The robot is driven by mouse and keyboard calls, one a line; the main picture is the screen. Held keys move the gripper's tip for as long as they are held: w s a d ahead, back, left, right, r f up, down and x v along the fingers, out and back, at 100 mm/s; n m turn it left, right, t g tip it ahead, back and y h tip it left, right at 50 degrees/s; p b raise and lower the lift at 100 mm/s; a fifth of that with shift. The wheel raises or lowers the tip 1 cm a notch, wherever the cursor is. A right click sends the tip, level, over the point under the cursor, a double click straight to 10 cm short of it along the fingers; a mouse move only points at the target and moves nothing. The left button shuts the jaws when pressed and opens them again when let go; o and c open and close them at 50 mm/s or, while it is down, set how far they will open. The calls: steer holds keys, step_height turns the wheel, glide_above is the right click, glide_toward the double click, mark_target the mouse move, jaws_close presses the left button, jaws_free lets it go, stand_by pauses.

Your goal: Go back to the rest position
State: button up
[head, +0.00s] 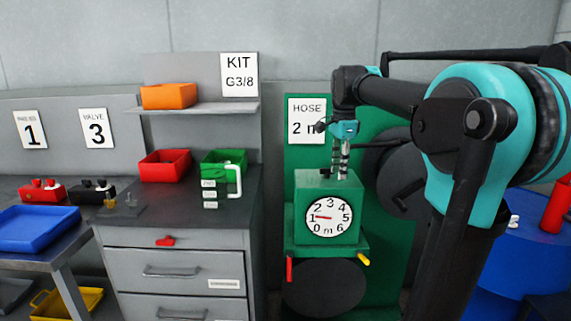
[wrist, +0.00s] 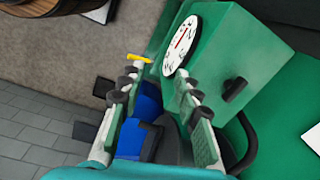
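My gripper (head: 340,174) is in front of the hose board, pointing down close above the green box with a round dial (head: 325,207). Whether it touches the box top cannot be told from the head view. In the wrist view my gripper (wrist: 160,73) has its two fingers apart with nothing held between them. The green box (wrist: 225,45) and its white dial (wrist: 180,44) show beyond the right finger there. The dial carries numbers 0 to 6 and a red needle near 1.
A red handle (head: 289,269) and a yellow handle (head: 363,259) stick out below the box. A grey drawer cabinet (head: 180,268) stands left, with a red bin (head: 164,164) and a green bin (head: 222,161) on top. A blue drum (head: 520,255) stands right, partly behind my arm.

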steer(key=s+d+f+n+t, duration=0.1)
steer(key=s+f+n, duration=0.6)
steer(key=f, duration=0.9)
steer(key=s+d+f+n+t, duration=0.2)
steer(key=s+f+n, duration=0.6)
steer(key=s+f, duration=0.6)
steer(key=shift+s+f+t, duration=0.15)
steer(key=shift+f+t, duration=0.15)
steer(key=shift+f, duration=0.55)
